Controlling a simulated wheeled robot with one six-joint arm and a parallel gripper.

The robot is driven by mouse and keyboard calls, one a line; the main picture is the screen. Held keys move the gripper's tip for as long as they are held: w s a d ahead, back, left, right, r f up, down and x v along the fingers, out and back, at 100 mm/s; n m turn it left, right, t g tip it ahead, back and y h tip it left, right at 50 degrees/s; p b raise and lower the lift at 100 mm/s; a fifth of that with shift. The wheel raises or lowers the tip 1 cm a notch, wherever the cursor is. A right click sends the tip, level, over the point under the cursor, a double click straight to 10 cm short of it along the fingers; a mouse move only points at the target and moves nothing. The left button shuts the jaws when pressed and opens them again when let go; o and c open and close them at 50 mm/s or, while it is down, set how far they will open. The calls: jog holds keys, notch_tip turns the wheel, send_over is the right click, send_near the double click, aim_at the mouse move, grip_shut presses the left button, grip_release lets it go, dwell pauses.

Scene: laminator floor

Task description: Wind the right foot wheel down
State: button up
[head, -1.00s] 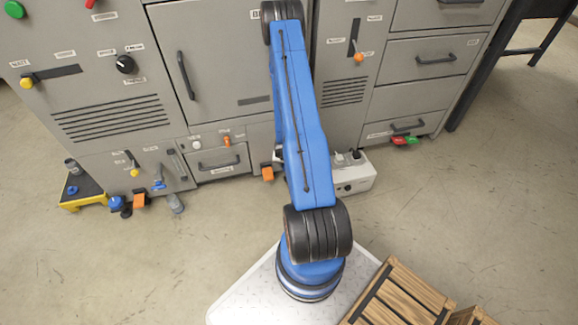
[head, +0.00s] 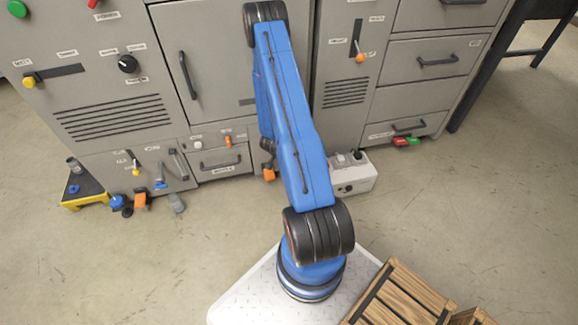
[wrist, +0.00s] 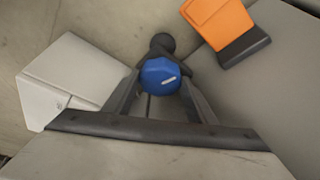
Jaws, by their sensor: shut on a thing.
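The gripper is shut on the wheel, one finger on each side. A dark rounded part shows just beyond the wheel. In the head view my blue arm hides this wheel and my gripper. Another blue foot wheel (head: 117,202) stands low at the left end of the grey machine (head: 212,70).
An orange tab (wrist: 218,20) on a dark base is close to the gripper at upper right; it also shows in the head view (head: 268,173). A white box (head: 352,178) stands on the floor right of my arm. The front floor is open at left. Wooden crates (head: 400,295) stand at lower right.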

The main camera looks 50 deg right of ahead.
dwell(0.4)
jog(key=o, duration=0.7)
jog(key=shift+o, duration=0.2)
jog(key=v, duration=1.7)
jog(key=shift+r, duration=0.15)
jog(key=shift+a, duration=0.1)
